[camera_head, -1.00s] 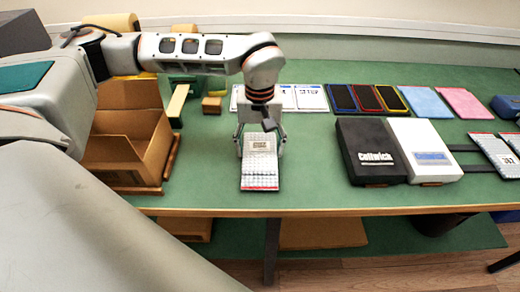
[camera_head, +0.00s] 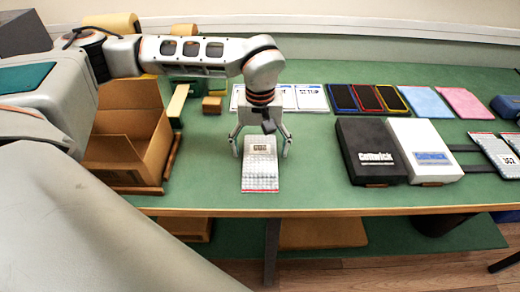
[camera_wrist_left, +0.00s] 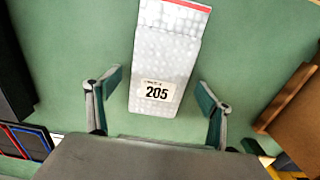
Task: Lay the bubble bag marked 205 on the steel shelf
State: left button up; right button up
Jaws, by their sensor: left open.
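The silver bubble bag marked 205 (camera_head: 260,175) lies flat on the green table top near its front edge. Its white label with 205 reads clearly in the wrist view (camera_wrist_left: 156,92), and a red strip runs along one end. My left gripper (camera_head: 262,150) is open over the label end of the bag, pointing down. In the wrist view, its two fingers (camera_wrist_left: 158,90) stand apart on either side of the bag, with green table showing between each finger and the bag. I cannot pick out a steel shelf for certain. My right gripper is not in view.
An open cardboard box (camera_head: 125,150) stands left of the bag. A black box (camera_head: 370,150) and a white box (camera_head: 423,150) stand to the right. Phones, coloured cloths and white cards line the back. Other bubble bags (camera_head: 496,152) lie at far right.

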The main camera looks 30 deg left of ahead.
pick_arm(q)
jog(key=shift+o, duration=0.5)
notch_tip(320, 180, up, 11)
jog(key=shift+r+p, duration=0.15)
jog(key=shift+p, duration=0.25)
send_over(260, 159)
notch_tip(260, 159, down, 7)
jog(key=shift+r, duration=0.2)
jog(key=shift+f, duration=2.65)
jog(key=c, duration=1.4)
jog(key=shift+r, duration=0.1)
jog(key=shift+c, duration=0.2)
notch_tip(260, 159, up, 20)
jog(key=p, duration=0.2)
jog(key=f+m, duration=0.2)
jog(key=f, duration=0.2)
jog(key=d+f+m, duration=0.1)
jog(key=f+m, duration=0.1)
jog(key=f, duration=0.3)
jog(key=d+f+m, duration=0.1)
jog(key=f+m, duration=0.1)
jog(key=f, duration=0.2)
jog(key=shift+s+f, duration=0.1)
jog(key=shift+f, duration=0.1)
